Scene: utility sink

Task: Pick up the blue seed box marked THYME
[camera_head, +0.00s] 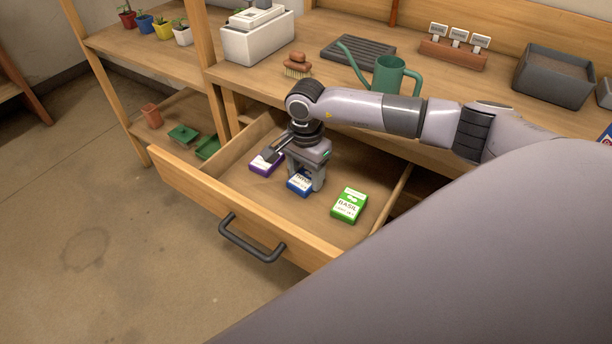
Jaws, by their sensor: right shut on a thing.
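The blue seed box (299,184) is in the open wooden drawer (270,213), between a purple box and a green box. Its label is partly covered by my gripper, so I cannot read it fully. My right gripper (304,183) points down into the drawer and is shut on the blue box, with its fingers at the box's sides. I cannot tell whether the box still touches the drawer floor. My left gripper is not in view.
A purple box (262,166) lies just left of my gripper, and a green box marked BASIL (349,205) lies to the right. The drawer front has a dark handle (252,238).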

